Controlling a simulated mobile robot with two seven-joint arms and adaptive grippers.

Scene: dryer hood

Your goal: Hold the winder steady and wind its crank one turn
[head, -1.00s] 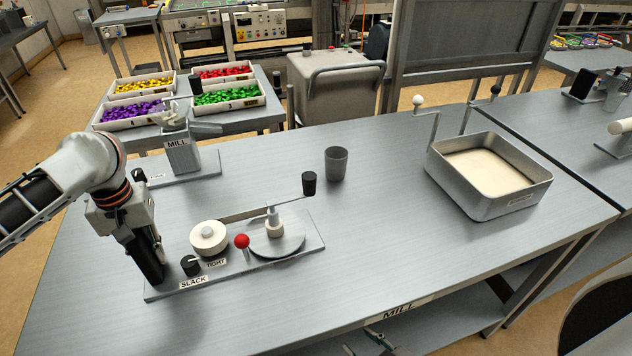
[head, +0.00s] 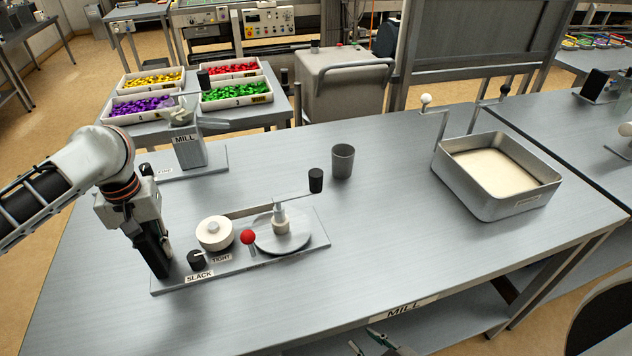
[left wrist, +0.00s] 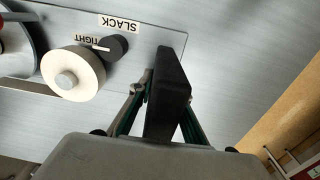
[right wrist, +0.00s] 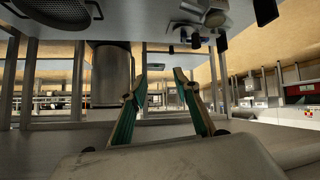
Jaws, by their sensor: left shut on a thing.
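The winder is a grey plate (head: 215,274) on the bench, with a white spool (head: 214,234), a black SLACK/TIGHT knob (head: 197,260), a red ball lever (head: 248,237) and a round disc (head: 268,241). Its crank runs from the disc's hub to an upright black handle (head: 316,180) at the back right. My left gripper (left wrist: 165,95) is shut on a black upright grip at the plate's left end; it also shows in the head view (head: 155,258). My right gripper (right wrist: 159,74) is open and empty; in the head view (head: 365,341) only its tips show at the bottom edge, away from the crank.
A grey cup (head: 342,161) stands close behind the crank handle. The mill (head: 189,150) stands behind the winder at the left. A metal pan (head: 490,201) of pale material sits at the right. The bench front between winder and pan is clear.

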